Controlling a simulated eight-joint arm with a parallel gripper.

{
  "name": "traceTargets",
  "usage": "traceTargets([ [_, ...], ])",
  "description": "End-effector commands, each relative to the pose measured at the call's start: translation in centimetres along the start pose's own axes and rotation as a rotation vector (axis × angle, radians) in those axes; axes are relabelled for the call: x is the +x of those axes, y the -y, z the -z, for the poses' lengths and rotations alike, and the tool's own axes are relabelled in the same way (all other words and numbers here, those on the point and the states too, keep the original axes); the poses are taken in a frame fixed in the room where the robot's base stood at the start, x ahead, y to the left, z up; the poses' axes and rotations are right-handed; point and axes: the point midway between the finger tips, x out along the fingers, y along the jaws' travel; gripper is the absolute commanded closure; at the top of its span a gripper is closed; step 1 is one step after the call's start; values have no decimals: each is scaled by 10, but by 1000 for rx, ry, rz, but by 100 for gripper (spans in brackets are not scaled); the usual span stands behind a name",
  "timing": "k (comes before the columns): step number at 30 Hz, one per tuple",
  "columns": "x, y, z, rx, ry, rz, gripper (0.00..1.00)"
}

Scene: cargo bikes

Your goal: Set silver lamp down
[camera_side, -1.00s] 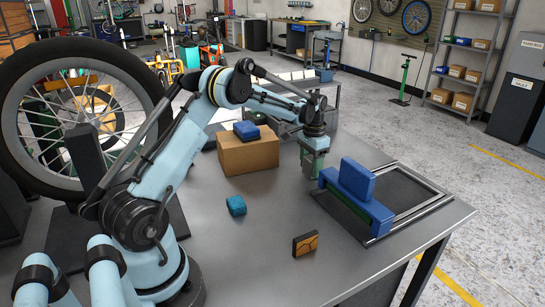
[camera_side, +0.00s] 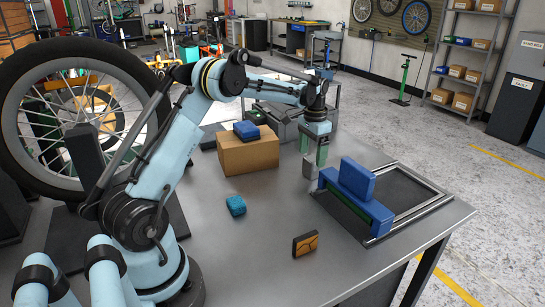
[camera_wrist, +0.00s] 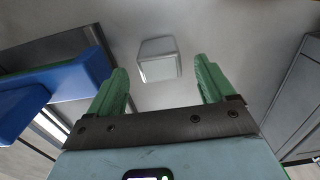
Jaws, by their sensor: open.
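The silver lamp is a small pale grey block standing on the grey table (camera_side: 265,215), left of the blue-and-green fixture, in the side view (camera_side: 309,169). The wrist view shows the lamp (camera_wrist: 158,62) beyond my fingertips, in the gap between them, with a pale lower face. My gripper (camera_side: 315,157) has green fingers and is just above the lamp in the side view. In the wrist view my gripper (camera_wrist: 160,68) is open, with one finger on each side and nothing between the pads.
A blue block (camera_side: 357,177) stands at the fixture with its metal frame (camera_side: 425,208) at right. A cardboard box (camera_side: 247,155) with a blue item on top is behind left. A small teal block (camera_side: 236,205) and an orange-black block (camera_side: 305,243) lie in front.

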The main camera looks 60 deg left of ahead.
Motion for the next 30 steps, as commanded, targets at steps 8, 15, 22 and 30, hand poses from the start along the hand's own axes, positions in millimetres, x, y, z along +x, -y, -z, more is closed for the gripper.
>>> traceTargets([
  [8, -54, 0, 0, 0, 0, -1, 17],
  [15, -74, -1, 0, 0, -1, 0, 17],
  [22, -98, -30, -9, 5, -58, 22, 17],
  [30, -131, -95, -46, 6, -209, 57, 17],
])
